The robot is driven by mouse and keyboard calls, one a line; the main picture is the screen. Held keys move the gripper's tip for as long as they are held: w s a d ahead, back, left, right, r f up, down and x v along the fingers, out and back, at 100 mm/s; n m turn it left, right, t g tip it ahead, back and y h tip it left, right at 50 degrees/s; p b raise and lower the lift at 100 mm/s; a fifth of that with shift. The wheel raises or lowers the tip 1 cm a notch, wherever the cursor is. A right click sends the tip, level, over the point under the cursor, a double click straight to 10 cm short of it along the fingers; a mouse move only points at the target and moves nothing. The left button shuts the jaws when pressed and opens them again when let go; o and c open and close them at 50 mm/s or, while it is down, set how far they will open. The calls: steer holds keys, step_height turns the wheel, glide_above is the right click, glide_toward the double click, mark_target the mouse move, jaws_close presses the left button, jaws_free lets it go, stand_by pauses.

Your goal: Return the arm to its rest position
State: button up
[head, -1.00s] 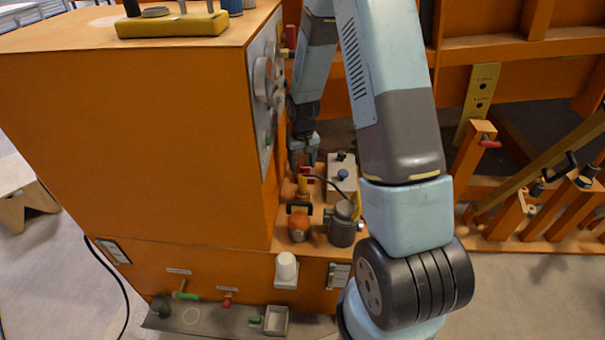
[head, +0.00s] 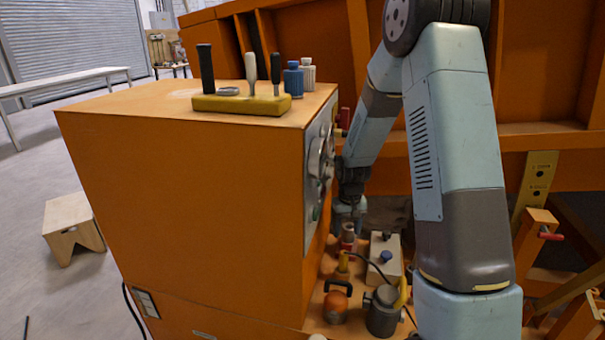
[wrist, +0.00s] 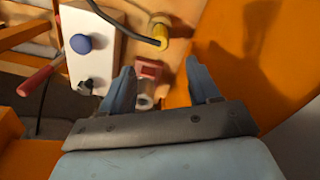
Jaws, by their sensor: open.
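My arm is light blue and grey and reaches down on the right side of the head view, beside the orange cabinet (head: 190,200). My gripper (head: 348,212) is small and partly hidden in the head view, low by the cabinet's panel side. In the wrist view my gripper (wrist: 160,85) shows two blue fingers spread apart with nothing held between them. A red block-like fitting (wrist: 149,70) with a pale round part lies beyond and between the fingertips. I cannot tell the gap between it and the fingers.
A white box with a blue knob (head: 386,257) stands right of the gripper. An orange canister (head: 335,306) and a grey motor (head: 382,314) stand nearer. A yellow tool rack (head: 240,104) is on the cabinet top. An orange frame (head: 560,70) rises behind.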

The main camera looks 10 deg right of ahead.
steer(key=s+r+t, duration=0.1)
steer(key=s+r, duration=0.4)
steer(key=r, duration=0.6)
steer(key=s+r+t, duration=0.2)
steer(key=s+r, duration=0.4)
steer(key=r, duration=0.6)
steer(key=s+r+t, duration=0.1)
steer(key=s+r, duration=0.4)
steer(key=s, duration=0.4)
steer(key=s+r+m+t, duration=0.1)
steer(key=s+r, duration=0.3)
steer(key=s, duration=0.5)
steer(key=shift+r+t, duration=0.3)
steer(key=shift+r, duration=0.1)
